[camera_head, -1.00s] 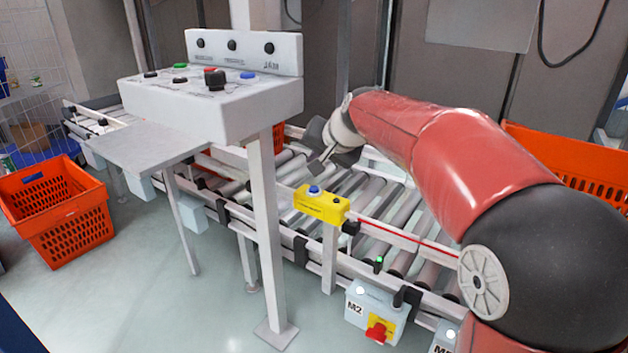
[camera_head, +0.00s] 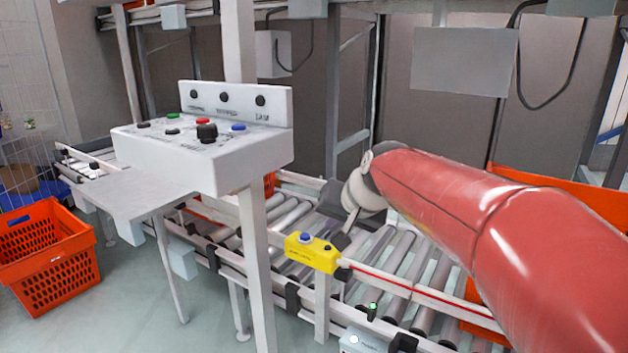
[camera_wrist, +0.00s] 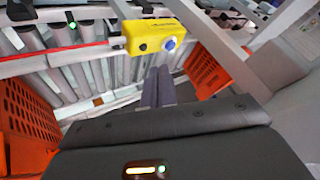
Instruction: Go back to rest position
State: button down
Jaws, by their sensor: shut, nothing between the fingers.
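My gripper (camera_head: 350,219) is at the end of my red arm, over the roller conveyor (camera_head: 402,252) and just right of the white control panel's post. In the wrist view my gripper (camera_wrist: 158,72) shows as two dark fingers together, with nothing between them. They point toward a yellow button box (camera_wrist: 155,35) with a blue button. The yellow box (camera_head: 312,253) also shows in the head view, on the conveyor's near rail, below and left of my gripper. The fingers are small in the head view and partly lost against the rollers.
The white control panel (camera_head: 205,160) stands left of my gripper on a post (camera_head: 256,270). An orange tote (camera_head: 45,258) sits on the floor at left. Another orange tote (camera_head: 560,193) is behind my arm at right. Clear floor shows at lower left.

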jog(key=s+d+f+h, duration=0.1)
jog(key=s+d+f, duration=0.2)
jog(key=s, duration=0.5)
jog(key=s+d+f+n+g+h, duration=0.1)
jog(key=s+d+f, duration=0.3)
jog(key=s, duration=0.5)
jog(key=s+d+f+h, duration=0.1)
jog(key=s+d+f, duration=0.2)
jog(key=s, duration=0.6)
jog(key=shift+d+f+n+g+h, duration=0.3)
jog(key=shift+d+f+h, duration=0.1)
jog(key=shift+d, duration=0.6)
jog(key=shift+r, duration=0.1)
